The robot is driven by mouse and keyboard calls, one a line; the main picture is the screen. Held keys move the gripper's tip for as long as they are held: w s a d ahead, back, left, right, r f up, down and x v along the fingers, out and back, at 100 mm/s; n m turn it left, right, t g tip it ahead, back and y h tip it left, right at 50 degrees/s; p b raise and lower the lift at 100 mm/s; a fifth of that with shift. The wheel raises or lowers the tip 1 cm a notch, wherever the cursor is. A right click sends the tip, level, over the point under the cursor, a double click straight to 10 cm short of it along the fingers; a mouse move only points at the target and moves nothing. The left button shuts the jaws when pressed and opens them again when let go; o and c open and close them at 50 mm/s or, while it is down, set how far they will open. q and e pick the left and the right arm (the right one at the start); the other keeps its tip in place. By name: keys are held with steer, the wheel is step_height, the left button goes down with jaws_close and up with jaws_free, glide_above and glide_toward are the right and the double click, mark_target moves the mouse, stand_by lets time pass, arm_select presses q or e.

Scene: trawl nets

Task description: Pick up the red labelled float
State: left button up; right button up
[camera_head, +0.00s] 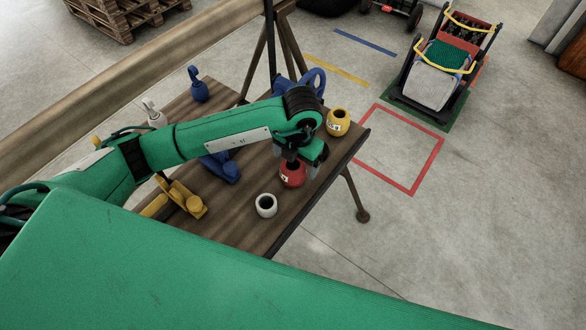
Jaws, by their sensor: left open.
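The red labelled float (291,177) stands on the wooden table near its right edge, with a small pale label on its side. My left gripper (299,170) points down right over it, its fingers at either side of the float's upper part. The left gripper is open. Part of the float's top is hidden behind the gripper, and I cannot tell whether the fingers touch it. My right gripper is not in view.
A yellow labelled float (338,122) stands behind the red one, and a white float (266,205) in front of it. Blue tools (221,167) and yellow tools (181,197) lie further left on the table (240,222). A loaded cart (440,75) stands on the floor behind.

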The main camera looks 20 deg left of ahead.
arm_select(q)
steer(key=f, duration=0.1)
steer(key=f+p, duration=0.1)
steer(key=f, duration=0.2)
steer(key=shift+s+a+p, duration=0.25)
steer(key=shift+s+p, duration=0.05)
steer(key=shift+p, duration=0.05)
steer(key=shift+f, duration=0.65)
steer(key=shift+c, duration=1.3)
steer(key=c, duration=0.8)
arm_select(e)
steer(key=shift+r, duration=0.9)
arm_select(q)
steer(key=shift+w, duration=0.1)
